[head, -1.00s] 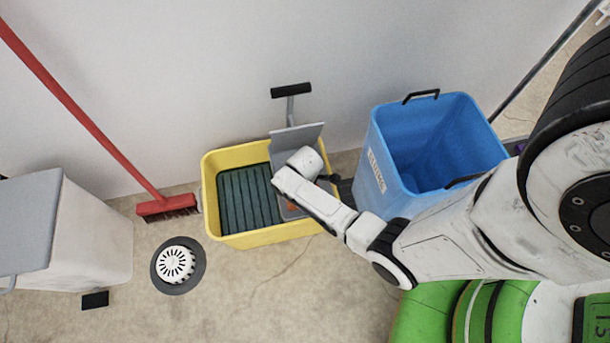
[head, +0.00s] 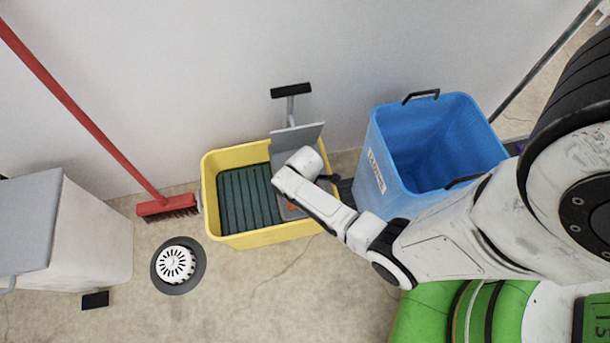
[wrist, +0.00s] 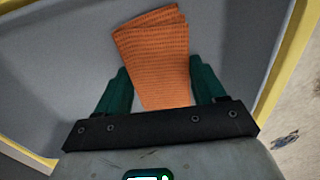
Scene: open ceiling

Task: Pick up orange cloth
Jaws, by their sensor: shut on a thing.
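The orange cloth (wrist: 152,52) is a folded, ribbed piece in the wrist view, with its near end between the two green fingers of my gripper (wrist: 160,90). My gripper is shut on the cloth. The cloth lies over the grey inside of the yellow mop bucket (head: 262,237); I cannot tell whether it touches the surface below. In the head view only a small orange patch (head: 291,207) shows beside my wrist, and my arm hides the fingers.
A blue bin (head: 392,185) stands close to the right of the bucket. A grey wringer (head: 297,138) with a black handle rises at the bucket's back. A red broom (head: 165,207) leans left, near a floor drain (head: 177,265). Floor in front is clear.

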